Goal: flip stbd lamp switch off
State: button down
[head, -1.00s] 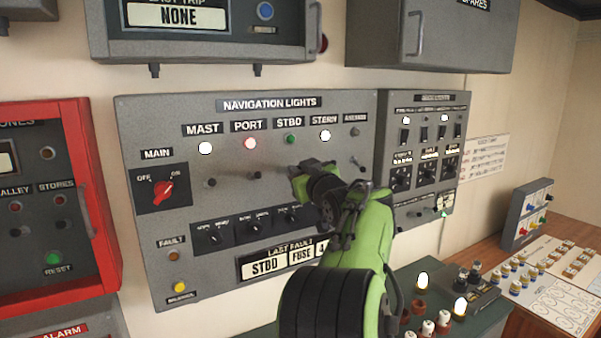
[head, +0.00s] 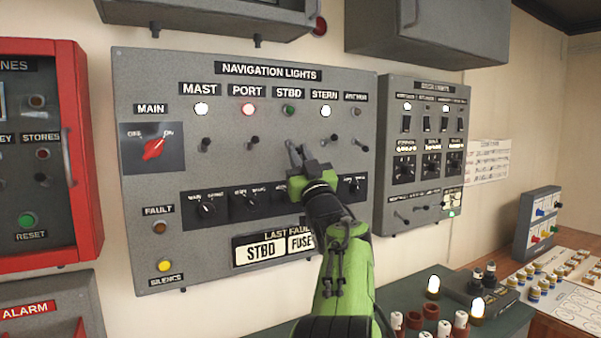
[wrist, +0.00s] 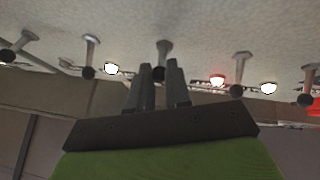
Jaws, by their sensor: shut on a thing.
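The grey NAVIGATION LIGHTS panel (head: 140,90) carries a row of toggle levers under its lamps. The STBD lamp (head: 289,110) is a dim green, unlike the bright MAST, PORT and STERN lamps. My gripper (head: 298,158) is at the STBD lever, below that lamp, and its fingers cover much of the lever in the head view. In the wrist view my gripper (wrist: 157,82) has its two fingers around the dark tip of the STBD lever (wrist: 163,48). It is shut on that lever. Which way the lever is tilted is hard to tell.
The PORT lever (head: 252,143) and STERN lever (head: 326,143) stand close on either side. Rotary knobs (head: 206,208) lie below. A red-framed panel (head: 88,150) is at left, a second grey switch panel (head: 425,150) at right. Bulbs stand on the desk (head: 400,285) below.

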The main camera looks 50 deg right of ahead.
jog(key=shift+w+d+f+t+h+b, duration=0.1)
jog(key=shift+w+f+t+h+b, duration=0.05)
jog(key=shift+f+t+h+b, duration=0.35)
jog(key=shift+r, duration=0.15)
jog(key=c, duration=1.1)
grip_release()
jog(key=shift+y, duration=0.3)
jog(key=shift+o, duration=0.2)
jog(key=b+v, duration=0.8)
jog(key=v, duration=0.7)
jog(key=shift+s+f, duration=0.25)
